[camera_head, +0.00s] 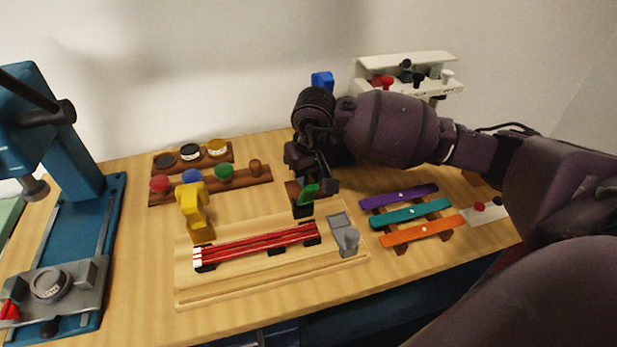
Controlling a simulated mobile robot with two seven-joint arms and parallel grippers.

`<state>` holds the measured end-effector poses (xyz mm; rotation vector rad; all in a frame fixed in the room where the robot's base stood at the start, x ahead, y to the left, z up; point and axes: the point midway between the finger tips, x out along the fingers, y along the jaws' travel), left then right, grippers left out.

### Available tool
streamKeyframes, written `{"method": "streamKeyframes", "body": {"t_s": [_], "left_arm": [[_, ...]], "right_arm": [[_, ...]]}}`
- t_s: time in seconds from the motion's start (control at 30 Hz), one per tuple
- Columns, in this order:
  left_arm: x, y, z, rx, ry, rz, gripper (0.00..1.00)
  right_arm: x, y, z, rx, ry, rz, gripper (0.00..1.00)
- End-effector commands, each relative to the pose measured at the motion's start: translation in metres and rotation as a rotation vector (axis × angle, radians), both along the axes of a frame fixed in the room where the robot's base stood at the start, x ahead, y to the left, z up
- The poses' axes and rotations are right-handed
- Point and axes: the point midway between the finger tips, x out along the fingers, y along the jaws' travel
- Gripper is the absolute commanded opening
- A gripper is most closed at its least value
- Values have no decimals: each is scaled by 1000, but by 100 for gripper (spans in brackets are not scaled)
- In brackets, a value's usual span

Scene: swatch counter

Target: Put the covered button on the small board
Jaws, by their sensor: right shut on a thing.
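My right gripper (308,198) is above the table, just behind the wooden tray's back edge. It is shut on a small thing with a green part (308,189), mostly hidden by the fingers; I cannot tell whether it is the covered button. A small wooden board (218,161) at the back left carries dark, black-and-white and yellow round pieces. In front of it a longer wooden board (240,182) holds red, blue and green round pieces and a brown peg. My left gripper is not in view.
A blue press (60,220) stands at the left. Purple, teal and orange bars (413,214) lie right. A white rack (420,88) stands behind my arm.

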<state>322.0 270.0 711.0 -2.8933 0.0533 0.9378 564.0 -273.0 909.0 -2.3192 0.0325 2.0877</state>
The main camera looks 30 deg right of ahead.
Motion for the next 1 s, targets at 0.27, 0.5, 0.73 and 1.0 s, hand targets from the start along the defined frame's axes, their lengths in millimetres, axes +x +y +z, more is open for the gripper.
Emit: {"method": "streamKeyframes", "body": {"t_s": [0.27, 0.5, 0.73, 1.0], "left_arm": [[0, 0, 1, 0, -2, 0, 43], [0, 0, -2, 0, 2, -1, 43], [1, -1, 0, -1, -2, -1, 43], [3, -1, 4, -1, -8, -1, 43]], "right_arm": [[0, 0, -9, 0, -1, 1, 0], [0, 0, -12, 0, 0, 0, 28], [0, 0, -12, 0, -1, 0, 49], [0, 0, -7, 1, -2, 0, 49]]}}
